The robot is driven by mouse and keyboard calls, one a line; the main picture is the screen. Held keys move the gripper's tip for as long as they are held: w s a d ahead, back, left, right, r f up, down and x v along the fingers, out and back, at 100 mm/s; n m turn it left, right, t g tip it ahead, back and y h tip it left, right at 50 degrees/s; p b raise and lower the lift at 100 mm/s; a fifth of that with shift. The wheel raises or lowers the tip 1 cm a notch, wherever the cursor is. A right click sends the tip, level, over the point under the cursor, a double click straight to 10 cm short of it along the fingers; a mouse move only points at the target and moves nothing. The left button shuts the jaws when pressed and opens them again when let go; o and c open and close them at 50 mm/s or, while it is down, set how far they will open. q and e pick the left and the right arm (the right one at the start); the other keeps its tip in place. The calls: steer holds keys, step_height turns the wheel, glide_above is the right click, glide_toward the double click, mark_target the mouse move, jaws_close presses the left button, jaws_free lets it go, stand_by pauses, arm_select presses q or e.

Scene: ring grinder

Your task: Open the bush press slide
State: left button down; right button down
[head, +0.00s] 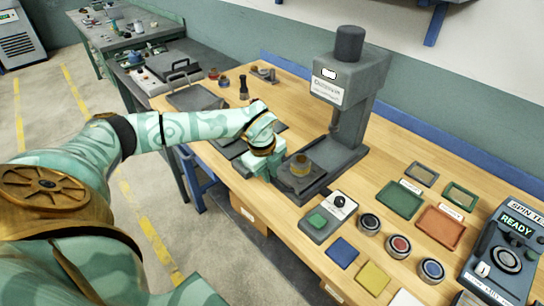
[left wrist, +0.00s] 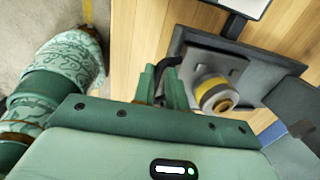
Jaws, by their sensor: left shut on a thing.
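The bush press (head: 350,80) is a grey column with a black cylinder on top, standing on the wooden bench. Its slide (head: 283,177) is a grey plate at the front of the press base, and it also shows in the left wrist view (left wrist: 238,66). A yellow-banded bush (head: 302,167) sits upright on the slide, seen close in the left wrist view (left wrist: 214,94). My left gripper (head: 266,168) is at the slide's front end, fingers (left wrist: 166,84) shut on what seems the slide's handle, mostly hidden between them. My right gripper is not in view.
A small box with a green button (head: 317,221) and several round cups stand right of the press. Coloured trays (head: 400,199) and a READY tester (head: 508,245) are farther right. Dark trays (head: 195,98) lie behind my left arm.

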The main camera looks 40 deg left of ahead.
arm_select(q)
steer(key=c, duration=1.5)
jaws_free()
steer(key=shift+s+d+f, duration=0.1)
steer(key=shift+s+f, duration=0.05)
steer(key=shift+f, duration=0.15)
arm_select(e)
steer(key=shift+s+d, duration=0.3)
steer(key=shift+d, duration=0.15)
